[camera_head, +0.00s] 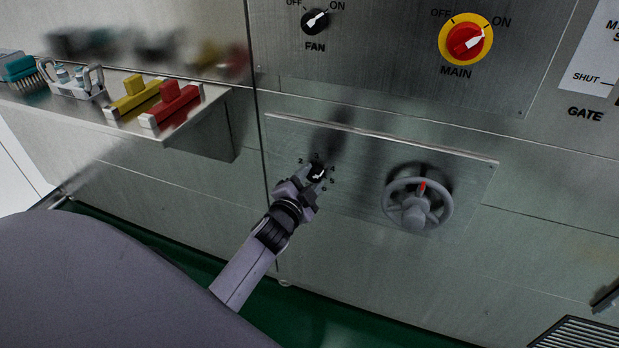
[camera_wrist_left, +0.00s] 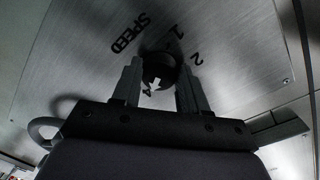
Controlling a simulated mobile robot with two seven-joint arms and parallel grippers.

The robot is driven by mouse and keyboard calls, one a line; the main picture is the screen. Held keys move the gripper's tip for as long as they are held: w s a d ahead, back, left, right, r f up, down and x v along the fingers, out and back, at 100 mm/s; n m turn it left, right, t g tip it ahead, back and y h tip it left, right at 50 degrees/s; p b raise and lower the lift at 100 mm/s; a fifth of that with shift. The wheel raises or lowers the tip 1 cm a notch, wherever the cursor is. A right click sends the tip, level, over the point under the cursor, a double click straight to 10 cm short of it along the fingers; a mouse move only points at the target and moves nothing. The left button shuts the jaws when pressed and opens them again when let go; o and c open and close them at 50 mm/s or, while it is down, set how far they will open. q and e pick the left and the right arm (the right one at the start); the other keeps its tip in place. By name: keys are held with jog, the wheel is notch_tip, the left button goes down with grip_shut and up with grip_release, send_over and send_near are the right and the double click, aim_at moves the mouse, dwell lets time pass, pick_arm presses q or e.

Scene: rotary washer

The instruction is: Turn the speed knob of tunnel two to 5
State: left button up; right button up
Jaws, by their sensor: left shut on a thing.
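The speed knob (camera_head: 318,170) is a small black dial with a white mark, on a metal panel (camera_head: 350,150) in the lower middle of the washer front. My left gripper (camera_head: 314,178) is at the knob, its arm coming up from below. In the left wrist view the knob (camera_wrist_left: 158,68) sits between the two fingers (camera_wrist_left: 157,88), which are shut on it. The word SPEED and the figures 1 and 2 show on the panel there. The number at the knob's pointer cannot be read surely. No tunnel label is readable. My right gripper is not in view.
A grey handwheel (camera_head: 417,215) with a red mark stands out right of the knob. Above are the FAN switch (camera_head: 315,22) and the red and yellow MAIN switch (camera_head: 466,40). A shelf (camera_head: 165,132) with brushes and red and yellow blocks juts out at left.

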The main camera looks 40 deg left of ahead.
pick_arm(q)
jog(key=m, duration=0.5)
jog(key=shift+y, duration=0.3)
jog(key=m, duration=0.5)
jog(key=shift+d+r+y+b, duration=0.1)
jog(key=shift+y+b, duration=0.2)
jog(key=shift+m, duration=0.4)
jog(key=o, duration=1.1)
jog(key=shift+c, duration=0.2)
jog(key=v, duration=0.7)
jog(key=shift+p, duration=0.3)
jog(key=shift+s+r, duration=0.1)
